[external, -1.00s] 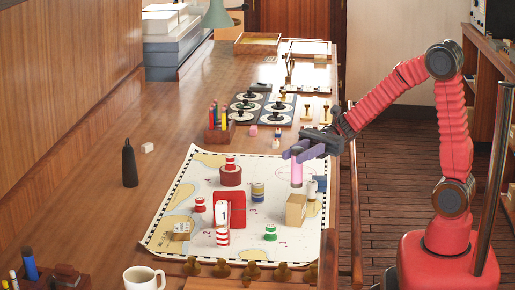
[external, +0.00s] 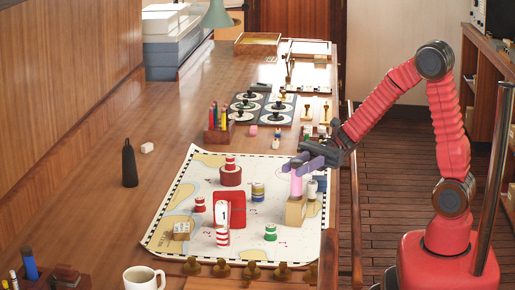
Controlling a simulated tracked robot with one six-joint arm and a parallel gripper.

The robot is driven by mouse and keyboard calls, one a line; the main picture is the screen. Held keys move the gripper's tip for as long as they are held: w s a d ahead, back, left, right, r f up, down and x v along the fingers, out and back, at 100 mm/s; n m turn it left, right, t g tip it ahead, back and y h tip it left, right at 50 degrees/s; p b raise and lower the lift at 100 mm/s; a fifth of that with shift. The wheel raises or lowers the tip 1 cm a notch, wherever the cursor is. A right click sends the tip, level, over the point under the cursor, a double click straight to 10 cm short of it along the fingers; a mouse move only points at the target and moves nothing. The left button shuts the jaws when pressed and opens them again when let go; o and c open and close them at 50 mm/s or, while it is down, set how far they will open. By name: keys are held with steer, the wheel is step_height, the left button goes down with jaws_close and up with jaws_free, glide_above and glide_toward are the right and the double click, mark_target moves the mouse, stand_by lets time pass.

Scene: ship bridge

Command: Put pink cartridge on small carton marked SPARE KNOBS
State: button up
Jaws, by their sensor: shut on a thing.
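The pink cartridge (external: 296,186) is upright in my gripper (external: 305,164), whose purple jaws are shut on its upper part. The small tan carton (external: 296,211) stands on the right part of the chart. The cartridge's lower end is at the carton's top; I cannot tell whether it touches. No lettering on the carton is readable in this view.
A white cylinder (external: 311,190) and a blue item (external: 320,184) stand close to the right of the carton. A blue-and-yellow stack (external: 258,192), a green-and-white spool (external: 270,232) and a red block (external: 236,204) stand to its left on the chart (external: 195,180).

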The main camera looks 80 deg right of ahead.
steer(key=o, duration=1.1)
steer(key=shift+o, duration=0.2)
steer(key=shift+r, duration=0.1)
steer(key=v, duration=1.2)
